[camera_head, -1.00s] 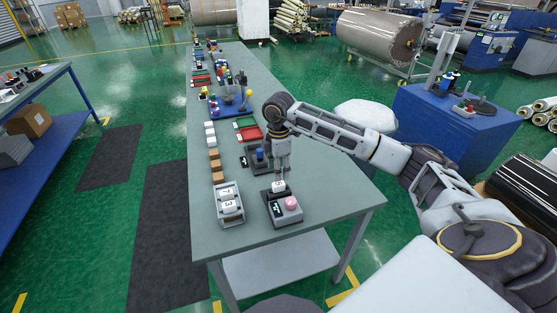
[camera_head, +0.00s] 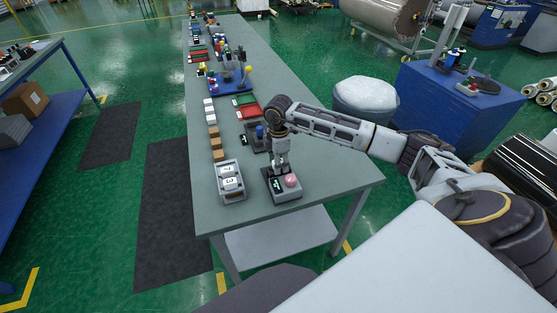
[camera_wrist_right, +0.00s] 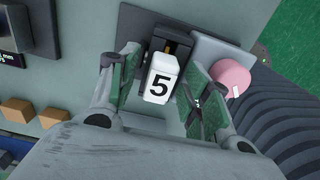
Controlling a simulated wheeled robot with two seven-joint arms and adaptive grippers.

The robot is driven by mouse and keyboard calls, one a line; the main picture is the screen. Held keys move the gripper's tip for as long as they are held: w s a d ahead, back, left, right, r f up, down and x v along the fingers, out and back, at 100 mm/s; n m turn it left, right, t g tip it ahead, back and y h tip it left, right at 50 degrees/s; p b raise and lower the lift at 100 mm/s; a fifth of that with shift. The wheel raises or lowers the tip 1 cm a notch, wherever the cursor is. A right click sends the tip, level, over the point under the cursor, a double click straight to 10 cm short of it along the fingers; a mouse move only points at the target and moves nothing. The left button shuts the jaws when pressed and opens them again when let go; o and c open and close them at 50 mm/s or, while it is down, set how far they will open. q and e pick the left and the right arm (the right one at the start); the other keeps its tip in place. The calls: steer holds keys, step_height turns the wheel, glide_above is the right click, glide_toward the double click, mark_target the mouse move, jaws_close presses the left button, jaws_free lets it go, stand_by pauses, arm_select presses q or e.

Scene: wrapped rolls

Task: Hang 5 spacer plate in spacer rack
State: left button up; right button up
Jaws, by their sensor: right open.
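The white spacer plate (camera_wrist_right: 158,88), marked 5, sits upright in a dark slot of a grey device with a pink button (camera_wrist_right: 231,78). In the head view this grey device (camera_head: 288,196) stands at the near end of the bench, and the plate is mostly hidden by my gripper. My right gripper (camera_wrist_right: 164,72) is open, with one finger on each side of the plate; I cannot tell whether they touch it. A light grey tray (camera_head: 232,199) left of the device holds white numbered blocks (camera_head: 229,176). I cannot tell which thing is the spacer rack. My left gripper is not in view.
Brown blocks (camera_head: 216,142) and white blocks (camera_head: 209,110) line the bench's left side. A dark fixture with a blue part (camera_head: 259,132) stands just behind my gripper. A red tray (camera_head: 247,110) lies farther back. The bench (camera_head: 325,180) is clear to the right.

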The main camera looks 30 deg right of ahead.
steer(key=shift+c, duration=0.5)
jaws_close()
steer(key=shift+s, duration=0.2)
steer(key=shift+o, duration=0.5)
jaws_free()
step_height(320, 180, up, 12)
stand_by(0.6)
steer(key=shift+a, duration=0.1)
stand_by(0.4)
